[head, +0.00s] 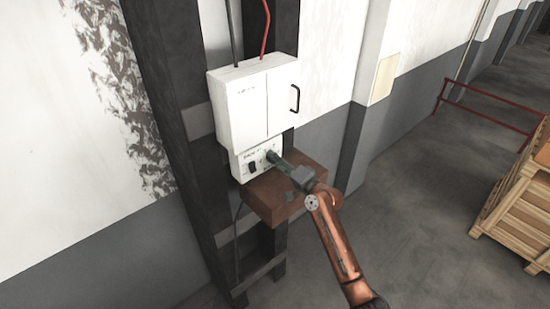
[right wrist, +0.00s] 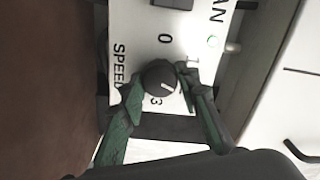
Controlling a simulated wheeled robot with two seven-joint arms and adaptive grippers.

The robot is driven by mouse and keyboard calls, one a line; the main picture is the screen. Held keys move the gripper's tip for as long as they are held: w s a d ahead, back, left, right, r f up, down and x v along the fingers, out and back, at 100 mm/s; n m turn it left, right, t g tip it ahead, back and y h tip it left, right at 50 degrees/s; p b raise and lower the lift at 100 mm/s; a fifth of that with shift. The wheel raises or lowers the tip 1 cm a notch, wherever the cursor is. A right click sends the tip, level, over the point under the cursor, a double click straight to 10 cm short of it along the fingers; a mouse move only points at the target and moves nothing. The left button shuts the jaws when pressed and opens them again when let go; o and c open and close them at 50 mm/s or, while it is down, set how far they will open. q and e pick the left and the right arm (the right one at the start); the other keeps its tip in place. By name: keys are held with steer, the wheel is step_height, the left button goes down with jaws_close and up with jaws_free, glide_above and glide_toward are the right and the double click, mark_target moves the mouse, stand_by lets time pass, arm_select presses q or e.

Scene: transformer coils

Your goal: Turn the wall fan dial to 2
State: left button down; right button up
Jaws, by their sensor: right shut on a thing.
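The fan control panel (head: 240,172) is a white plate below a white cabinet on the wall; it also shows in the right wrist view (right wrist: 135,40). Its round dark dial (right wrist: 158,76) has a white pointer mark. Labels 0, 1 and 3 and the word SPEED show around it. The mark points to the lower right of the picture, between 1 and 3; the label 2 is not visible there, where a finger is close. My right gripper (head: 272,158) is shut on the dial, with a green-and-dark finger on either side (right wrist: 160,90). My left gripper is not in view.
The white cabinet (head: 245,100) with a black handle (head: 295,98) is directly above. A brown block (head: 275,200) juts out below the panel, under my right gripper. Wooden crates (head: 515,210) stand far right.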

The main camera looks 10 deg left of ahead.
steer(key=shift+w+d+r+m, duration=0.15)
steer(key=shift+r+m, duration=0.15)
steer(key=shift+m, duration=0.3)
steer(key=shift+p, duration=0.3)
steer(key=o, duration=0.8)
steer(key=shift+d, duration=0.1)
steer(key=o, duration=0.3)
steer(key=shift+d+f, duration=0.1)
steer(key=shift+f, duration=0.05)
steer(key=shift+o, duration=0.2)
steer(key=shift+a, duration=0.2)
steer(key=shift+f, duration=0.1)
